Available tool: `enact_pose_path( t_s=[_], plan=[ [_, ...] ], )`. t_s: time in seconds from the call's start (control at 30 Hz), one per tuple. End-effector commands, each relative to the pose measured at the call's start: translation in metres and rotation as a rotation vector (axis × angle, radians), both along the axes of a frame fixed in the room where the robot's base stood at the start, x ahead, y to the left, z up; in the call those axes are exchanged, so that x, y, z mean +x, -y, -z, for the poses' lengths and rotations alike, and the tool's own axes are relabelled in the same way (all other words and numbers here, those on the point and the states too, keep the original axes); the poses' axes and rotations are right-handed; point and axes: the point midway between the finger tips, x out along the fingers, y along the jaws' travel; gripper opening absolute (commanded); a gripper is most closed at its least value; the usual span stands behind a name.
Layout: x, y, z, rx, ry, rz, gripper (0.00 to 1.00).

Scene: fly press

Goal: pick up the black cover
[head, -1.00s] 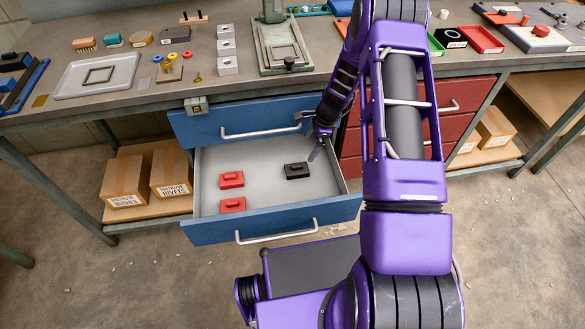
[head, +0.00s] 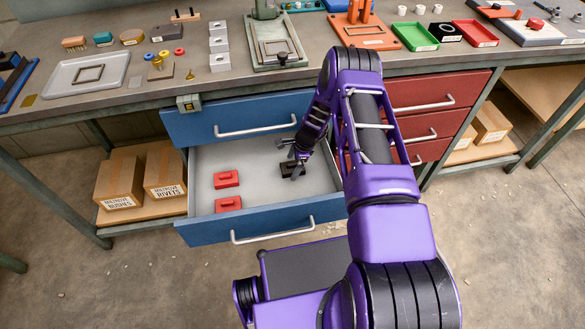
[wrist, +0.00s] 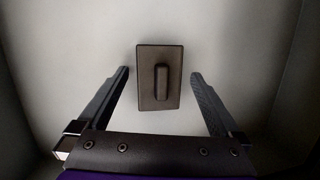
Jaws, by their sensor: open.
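The black cover (head: 287,170) lies flat on the floor of the open blue drawer (head: 205,234), right of the two red covers. In the wrist view the black cover (wrist: 144,92) is a dark rectangle with a raised grip bar along its middle. My gripper (head: 294,172) is inside the drawer over the black cover and hides part of it in the head view. In the wrist view my gripper (wrist: 160,77) is open, with one finger left and one finger right of the cover, both apart from it. The cover lies a little ahead, between the fingertips.
Two red covers, an upper one (head: 227,179) and a lower one (head: 228,204), lie at the drawer's left. The drawer walls surround the gripper. A shut blue drawer (head: 270,119) and the workbench top (head: 330,75) are above. The drawer floor between red and black covers is free.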

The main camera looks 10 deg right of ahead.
Motion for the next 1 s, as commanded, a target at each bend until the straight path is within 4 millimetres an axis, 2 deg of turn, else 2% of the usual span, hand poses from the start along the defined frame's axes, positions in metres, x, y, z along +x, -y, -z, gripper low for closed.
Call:
enact_pose_path(
  t_s=[0.27, 0.7, 0.73, 1.0],
  plan=[
    [0.0008, -0.0008, 0.0027, 0.0, 0.001, -0.001, 0.98],
    [0.0009, -0.0005, 0.0025, 0.0, 0.001, -0.001, 0.19],
    [0.001, -0.0004, 0.0023, 0.0, 0.001, -0.001, 0.17],
    [0.0011, -0.0004, 0.0006, 0.0, 0.002, 0.0, 0.17]
  ],
)
